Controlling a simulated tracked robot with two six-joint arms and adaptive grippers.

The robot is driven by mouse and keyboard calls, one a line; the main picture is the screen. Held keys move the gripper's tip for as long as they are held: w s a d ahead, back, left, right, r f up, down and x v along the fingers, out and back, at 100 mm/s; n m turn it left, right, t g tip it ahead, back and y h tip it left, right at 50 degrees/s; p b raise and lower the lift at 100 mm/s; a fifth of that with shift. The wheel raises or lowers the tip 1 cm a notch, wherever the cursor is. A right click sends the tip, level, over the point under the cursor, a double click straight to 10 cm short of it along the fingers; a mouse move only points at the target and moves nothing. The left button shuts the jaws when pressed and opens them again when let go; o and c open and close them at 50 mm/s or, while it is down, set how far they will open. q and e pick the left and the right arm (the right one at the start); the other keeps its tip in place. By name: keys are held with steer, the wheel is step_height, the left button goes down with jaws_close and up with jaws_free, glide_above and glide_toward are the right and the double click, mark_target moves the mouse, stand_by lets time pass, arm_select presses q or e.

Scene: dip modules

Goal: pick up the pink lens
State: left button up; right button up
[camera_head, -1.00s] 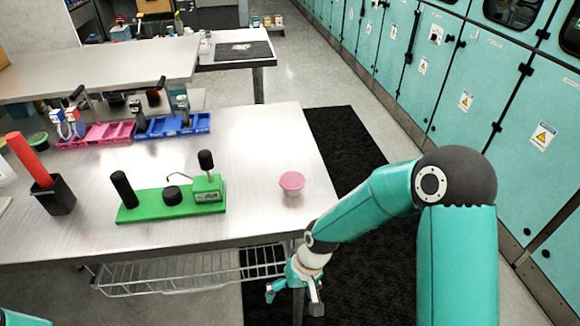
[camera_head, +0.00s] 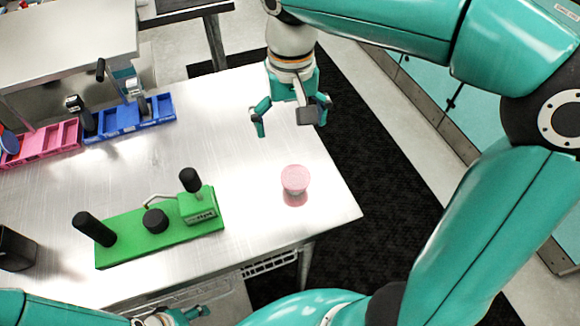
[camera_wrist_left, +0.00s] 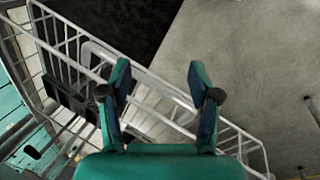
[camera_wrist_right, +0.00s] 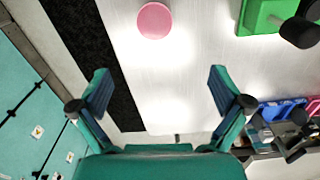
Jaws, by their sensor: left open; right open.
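The pink lens (camera_head: 295,179) is a small round pink-topped piece standing on the metal table (camera_head: 330,205) near its right end. It also shows in the right wrist view (camera_wrist_right: 154,20), at the top. My right gripper (camera_head: 289,128) is open and empty above the table, behind the lens and apart from it. In the right wrist view its fingers (camera_wrist_right: 161,92) are spread with the lens beyond them. My left gripper (camera_wrist_left: 156,80) is open and empty, low in front of the table. In the left wrist view a wire rack and floor show past its fingers.
A green base (camera_head: 160,235) with black knobs stands left of the lens. Blue (camera_head: 130,118) and pink (camera_head: 40,143) trays lie farther back left, and a black holder (camera_head: 15,248) stands at the left. Bare table surrounds the lens. A wire rack (camera_wrist_left: 150,95) hangs below.

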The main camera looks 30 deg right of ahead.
glide_above(296, 178)
steer(key=f, duration=0.9)
steer(key=shift+w+f, duration=0.2)
steer(key=shift+f, duration=0.1)
steer(key=shift+s+f, duration=0.15)
steer(key=shift+f, duration=0.55)
steer(key=shift+f+p, duration=0.45)
steer(key=shift+f, duration=1.75)
steer(key=c, duration=1)
